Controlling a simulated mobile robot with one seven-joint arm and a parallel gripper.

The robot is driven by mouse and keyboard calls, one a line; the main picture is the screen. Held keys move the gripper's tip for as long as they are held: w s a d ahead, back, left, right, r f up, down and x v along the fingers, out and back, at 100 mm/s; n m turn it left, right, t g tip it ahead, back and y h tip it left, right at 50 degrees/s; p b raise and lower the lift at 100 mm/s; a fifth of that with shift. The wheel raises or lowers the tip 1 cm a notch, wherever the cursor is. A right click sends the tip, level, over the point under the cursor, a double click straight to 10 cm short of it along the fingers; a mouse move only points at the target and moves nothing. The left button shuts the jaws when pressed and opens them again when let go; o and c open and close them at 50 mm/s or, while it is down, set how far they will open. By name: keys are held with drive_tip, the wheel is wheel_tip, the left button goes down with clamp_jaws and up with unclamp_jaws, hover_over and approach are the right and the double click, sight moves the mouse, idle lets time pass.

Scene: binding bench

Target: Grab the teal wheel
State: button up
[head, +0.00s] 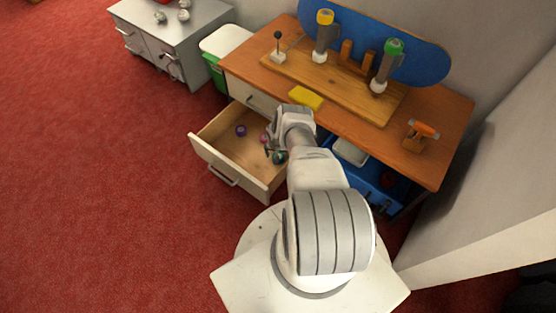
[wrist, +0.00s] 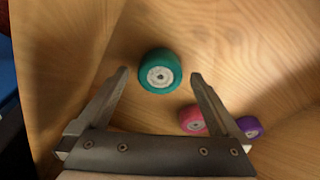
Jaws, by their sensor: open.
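The teal wheel (wrist: 158,72) lies in the open wooden drawer, with its pale hub showing in the wrist view. In the head view the teal wheel (head: 279,157) is near the drawer's right side, partly covered by my arm. My gripper (wrist: 159,78) is open, and its two fingers stand left and right of the teal wheel in the picture. I cannot tell how far above the drawer floor the fingertips are. In the head view my gripper (head: 272,148) is over the drawer, its fingers small and partly hidden.
A pink wheel (wrist: 193,119) and a purple wheel (wrist: 249,127) lie in the drawer, close to the right finger. The drawer's front wall (head: 228,172) and side walls surround them. A yellow block (head: 305,98) sits on the bench top (head: 355,127) above.

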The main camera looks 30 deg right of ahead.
drive_tip(key=c, duration=1.4)
drive_tip(key=shift+r, duration=0.15)
